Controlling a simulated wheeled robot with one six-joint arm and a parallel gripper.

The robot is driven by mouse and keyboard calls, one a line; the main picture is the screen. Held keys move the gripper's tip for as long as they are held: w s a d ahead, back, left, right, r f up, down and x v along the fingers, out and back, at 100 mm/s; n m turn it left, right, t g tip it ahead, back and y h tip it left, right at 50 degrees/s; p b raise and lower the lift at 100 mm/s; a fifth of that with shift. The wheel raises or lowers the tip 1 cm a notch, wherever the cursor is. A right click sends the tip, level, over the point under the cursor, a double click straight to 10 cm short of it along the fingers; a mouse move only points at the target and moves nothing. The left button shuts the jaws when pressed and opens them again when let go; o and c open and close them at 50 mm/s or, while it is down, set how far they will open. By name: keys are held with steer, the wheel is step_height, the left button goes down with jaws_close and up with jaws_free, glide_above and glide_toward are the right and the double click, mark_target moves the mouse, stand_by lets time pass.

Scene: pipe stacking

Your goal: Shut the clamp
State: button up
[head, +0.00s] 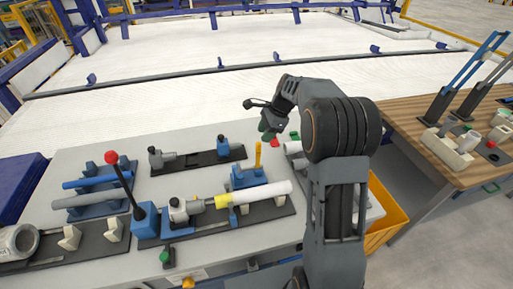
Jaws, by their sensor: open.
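A blue clamp (248,177) stands on the grey table behind a white pipe with a yellow end (262,193). Its yellow handle (258,154) points upright. The pipe lies over a dark base plate with cream supports (280,201). My gripper (268,135) is open and hangs beyond the handle and slightly to its right, apart from it. Its fingers are small and dark here, and I see nothing held in them. My arm comes up from the lower right and hides part of the table's right side.
A long lever with a red ball (112,157) leans up at the left. Blue and grey pipes (95,181) lie on a rack there. A dark plate with fittings (198,161) lies behind the clamp. A yellow bin (388,216) and a wooden table (446,148) are at the right.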

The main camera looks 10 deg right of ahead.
mark_target(259, 143)
steer(key=p+x, duration=0.1)
steer(key=x, duration=0.7)
steer(key=shift+f, duration=0.3)
steer(key=shift+c, duration=0.2)
jaws_close()
